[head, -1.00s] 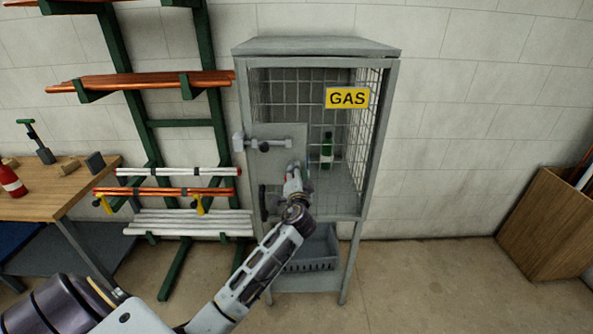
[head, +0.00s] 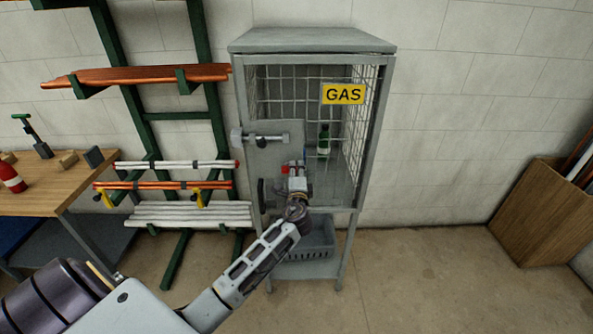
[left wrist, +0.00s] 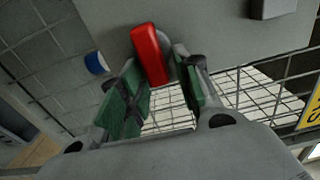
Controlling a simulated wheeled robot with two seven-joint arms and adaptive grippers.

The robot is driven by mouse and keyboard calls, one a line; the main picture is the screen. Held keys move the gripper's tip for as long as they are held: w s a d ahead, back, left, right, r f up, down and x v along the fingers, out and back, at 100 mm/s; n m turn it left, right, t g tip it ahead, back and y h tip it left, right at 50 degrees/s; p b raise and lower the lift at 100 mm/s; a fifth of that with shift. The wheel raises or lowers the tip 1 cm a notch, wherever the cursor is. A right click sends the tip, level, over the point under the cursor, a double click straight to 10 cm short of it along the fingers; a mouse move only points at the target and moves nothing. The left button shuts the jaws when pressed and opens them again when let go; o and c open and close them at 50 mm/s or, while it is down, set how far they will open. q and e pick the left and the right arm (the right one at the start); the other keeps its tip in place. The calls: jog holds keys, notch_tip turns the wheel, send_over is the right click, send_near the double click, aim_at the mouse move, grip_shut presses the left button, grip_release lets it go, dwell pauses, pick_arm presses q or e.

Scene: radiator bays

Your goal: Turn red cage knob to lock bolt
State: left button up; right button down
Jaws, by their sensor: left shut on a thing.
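The grey gas cage (head: 375,130) stands against the wall, with a yellow GAS sign (head: 343,94) on its mesh. The red knob (head: 285,169) is on the grey plate of its door, mostly hidden by my gripper in the head view. In the left wrist view the red knob (left wrist: 148,52) is an elongated handle, tilted, between the two green-padded fingers. My left gripper (head: 294,168) is shut on it; it also shows in the left wrist view (left wrist: 157,75). The bolt (head: 262,139) lies level across the upper part of the plate. My right gripper is out of view.
A green bottle (head: 323,142) stands inside the cage. A grey crate (head: 310,247) is on the shelf below. A green rack (head: 207,130) with pipes stands close on the left, beside a wooden workbench (head: 50,190). A wooden bin (head: 535,210) is at right. Floor between is clear.

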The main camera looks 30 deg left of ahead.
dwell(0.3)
pick_arm(q)
jog(key=o, duration=0.7)
jog(key=shift+s, duration=0.1)
jog(key=shift+v, duration=5.95)
